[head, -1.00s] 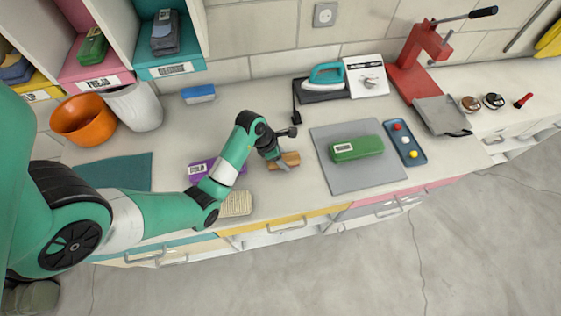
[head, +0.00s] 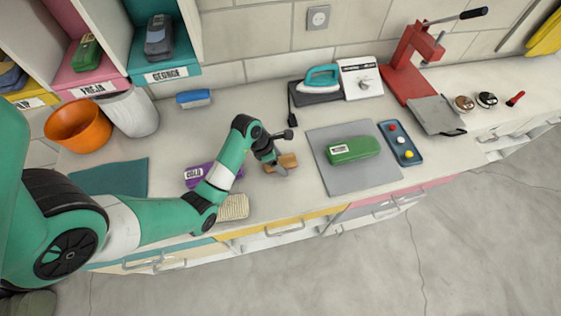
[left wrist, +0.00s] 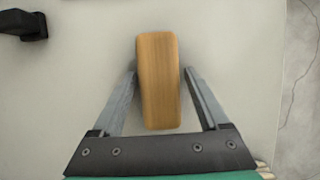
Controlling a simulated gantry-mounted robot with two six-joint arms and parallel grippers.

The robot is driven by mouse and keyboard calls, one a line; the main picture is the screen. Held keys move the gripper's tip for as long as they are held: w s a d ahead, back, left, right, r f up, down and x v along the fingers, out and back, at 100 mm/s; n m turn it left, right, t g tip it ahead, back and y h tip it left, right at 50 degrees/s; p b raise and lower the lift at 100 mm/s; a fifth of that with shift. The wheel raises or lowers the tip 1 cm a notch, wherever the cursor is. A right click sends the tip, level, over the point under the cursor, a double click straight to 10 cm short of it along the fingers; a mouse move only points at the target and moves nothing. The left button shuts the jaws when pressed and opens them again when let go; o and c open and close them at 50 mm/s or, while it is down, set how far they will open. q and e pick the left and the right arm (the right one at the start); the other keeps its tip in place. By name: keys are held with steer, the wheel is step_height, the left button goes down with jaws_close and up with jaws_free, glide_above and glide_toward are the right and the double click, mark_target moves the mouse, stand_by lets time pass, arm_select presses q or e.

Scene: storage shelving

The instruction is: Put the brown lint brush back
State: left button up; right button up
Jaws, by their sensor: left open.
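The brown lint brush (head: 287,161) lies on the counter, left of the grey mat. My left gripper (head: 277,167) is open just over the brush. In the left wrist view, my two grey fingers (left wrist: 158,84) stand on either side of the brush, with a gap visible on both sides. I cannot tell whether they touch the counter. My right gripper is not in view.
A grey mat (head: 368,182) with a green labelled case (head: 352,149) lies to the right. A purple labelled item (head: 207,172) and a bristly pad (head: 233,208) lie close to my left arm. A blue brush (head: 194,98) is near the wall. Labelled shelf compartments (head: 172,73) stand at the back left.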

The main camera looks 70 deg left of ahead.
arm_select(q)
steer(key=p+v, duration=0.2)
steer(key=v, duration=0.8)
steer(key=shift+w, duration=0.1)
steer(key=p+v, duration=0.2)
steer(key=p, duration=0.1)
steer(key=shift+r, duration=0.2)
